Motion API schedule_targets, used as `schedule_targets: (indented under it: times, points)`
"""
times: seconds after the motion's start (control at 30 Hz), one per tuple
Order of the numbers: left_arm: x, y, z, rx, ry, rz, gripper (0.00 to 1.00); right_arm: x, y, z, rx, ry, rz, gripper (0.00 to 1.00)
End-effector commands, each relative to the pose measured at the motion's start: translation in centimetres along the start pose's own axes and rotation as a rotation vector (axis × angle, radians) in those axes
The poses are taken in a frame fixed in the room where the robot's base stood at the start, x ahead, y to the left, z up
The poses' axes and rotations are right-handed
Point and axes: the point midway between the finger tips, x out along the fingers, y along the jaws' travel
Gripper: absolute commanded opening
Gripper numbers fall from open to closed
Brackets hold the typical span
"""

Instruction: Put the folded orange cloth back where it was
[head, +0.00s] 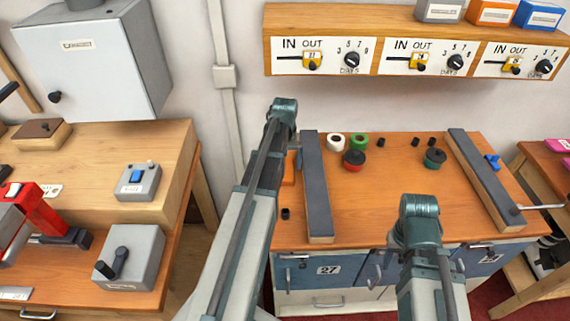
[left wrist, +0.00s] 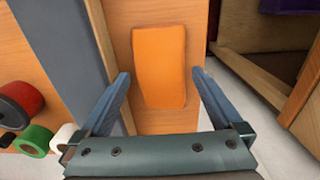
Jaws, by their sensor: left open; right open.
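The folded orange cloth (left wrist: 159,60) lies flat on a strip of the wooden bench top in the left wrist view, beside a long dark grey bar. In the head view a small part of the cloth (head: 288,168) shows past my left arm. My left gripper (left wrist: 160,76) is open and empty above the cloth, one finger to each side of its near part. In the head view my left arm mostly hides this gripper (head: 297,160). My right gripper (head: 420,225) is over the bench's front edge, away from the cloth; its fingers are hard to make out.
The bench (head: 390,205) carries two long dark bars (head: 317,185) and several tape rolls (head: 354,160). A shelf with IN/OUT dials (head: 400,45) hangs above. A side bench (head: 100,160) with grey boxes stands left, across a gap. The bench middle is mostly clear.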

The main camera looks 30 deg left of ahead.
Motion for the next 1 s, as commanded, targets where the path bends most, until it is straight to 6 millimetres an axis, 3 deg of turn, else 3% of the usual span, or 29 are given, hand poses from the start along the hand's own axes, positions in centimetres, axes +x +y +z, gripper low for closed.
schedule_targets:
  times: [0.03,0.6,0.77,1.0]
  points:
    - [-1.2,0.0,0.0,0.000,0.000,0.000,1.00,-1.2,0.1,0.1,0.000,0.000,0.000,0.50]
    - [-9.7,0.0,0.0,0.000,0.000,0.000,1.00,-9.6,0.9,0.6,-0.001,0.000,0.000,0.50]
    - [-10.8,0.0,0.0,0.000,0.000,0.000,1.00,-10.7,1.0,0.6,-0.002,0.000,0.000,0.50]
    - [-10.7,0.0,0.0,0.000,0.000,0.000,1.00,-10.7,1.0,0.6,-0.002,0.000,0.000,0.50]
